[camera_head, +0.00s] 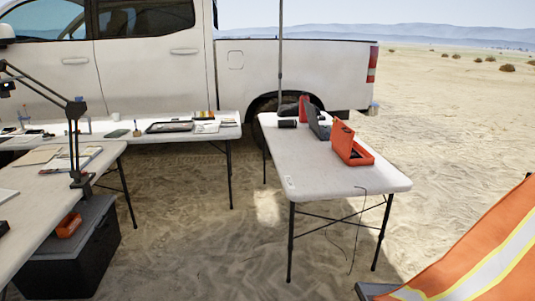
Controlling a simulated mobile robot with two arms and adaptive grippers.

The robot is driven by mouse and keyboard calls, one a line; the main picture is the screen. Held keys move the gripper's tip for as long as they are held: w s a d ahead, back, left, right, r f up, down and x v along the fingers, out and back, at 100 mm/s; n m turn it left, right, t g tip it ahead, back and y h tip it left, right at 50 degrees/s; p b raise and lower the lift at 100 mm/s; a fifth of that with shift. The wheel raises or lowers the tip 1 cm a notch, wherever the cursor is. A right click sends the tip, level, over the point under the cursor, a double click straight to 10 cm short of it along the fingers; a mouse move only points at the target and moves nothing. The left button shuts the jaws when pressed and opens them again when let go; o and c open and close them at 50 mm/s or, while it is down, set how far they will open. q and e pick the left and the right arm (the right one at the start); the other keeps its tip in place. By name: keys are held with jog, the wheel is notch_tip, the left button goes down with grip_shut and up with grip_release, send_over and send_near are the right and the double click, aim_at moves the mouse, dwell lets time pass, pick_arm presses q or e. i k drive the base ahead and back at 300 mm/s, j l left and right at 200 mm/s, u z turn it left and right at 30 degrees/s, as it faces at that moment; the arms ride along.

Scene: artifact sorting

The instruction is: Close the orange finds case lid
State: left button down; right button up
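The orange finds case (357,156) stands on the right-hand white table, near its right edge. Its lid (342,136) is up, on the left side of the case, so the case is open. What lies inside is too small to make out. Neither of my grippers shows in the head view.
The case's table (315,185) has a clear front half with a cable hanging off its edge. A dark laptop-like device (319,122) stands beside the case. Sand between is open.

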aim_at(342, 136)
jog(key=i+j+z, duration=0.1)
jog(key=i+z, duration=0.2)
jog(key=i, duration=0.2)
jog(key=i+j+z, duration=0.3)
jog(key=i, duration=0.2)
jog(key=i+j+z, duration=0.3)
jog(key=i, duration=0.15)
